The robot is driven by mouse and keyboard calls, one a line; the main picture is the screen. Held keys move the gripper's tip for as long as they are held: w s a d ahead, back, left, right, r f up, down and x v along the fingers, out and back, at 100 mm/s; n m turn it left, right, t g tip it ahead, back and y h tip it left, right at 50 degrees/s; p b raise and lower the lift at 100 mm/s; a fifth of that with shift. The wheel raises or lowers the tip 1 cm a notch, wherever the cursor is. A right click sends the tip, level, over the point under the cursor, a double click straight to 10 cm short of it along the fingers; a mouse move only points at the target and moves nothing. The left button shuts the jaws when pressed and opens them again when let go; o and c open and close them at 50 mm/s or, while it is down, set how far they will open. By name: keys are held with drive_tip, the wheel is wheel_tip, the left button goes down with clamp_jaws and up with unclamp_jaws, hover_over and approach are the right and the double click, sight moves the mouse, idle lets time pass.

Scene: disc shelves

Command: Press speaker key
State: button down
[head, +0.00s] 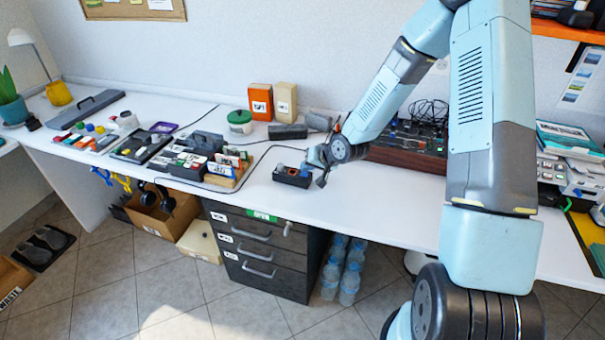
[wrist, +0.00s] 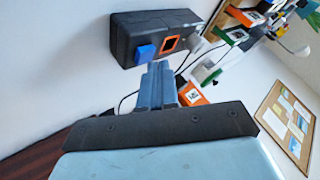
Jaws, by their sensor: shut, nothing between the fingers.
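A small dark box (head: 291,180) sits near the front edge of the white table. In the wrist view, the dark box (wrist: 124,36) has a raised blue key (wrist: 145,53) and an orange-framed square (wrist: 170,43) beside it. I take this box to be the speaker; no label naming it is readable. My gripper (head: 308,167) is at the box's right end in the head view. In the wrist view, my gripper's fingers (wrist: 158,68) are shut and empty, their tips beside the blue key. I cannot tell whether they touch it.
A wooden rack of discs (head: 230,170) and dark bins stand left of the box. A grey block (head: 287,131), an orange box (head: 260,102) and a green-lidded pot (head: 240,122) stand behind. A brown-fronted device (head: 405,155) is at right. Some bare table lies right of the box.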

sight(307, 174)
drive_tip(key=shift+r, duration=0.35)
drive_tip(key=shift+r, duration=3)
drive_tip(key=shift+d, duration=0.1)
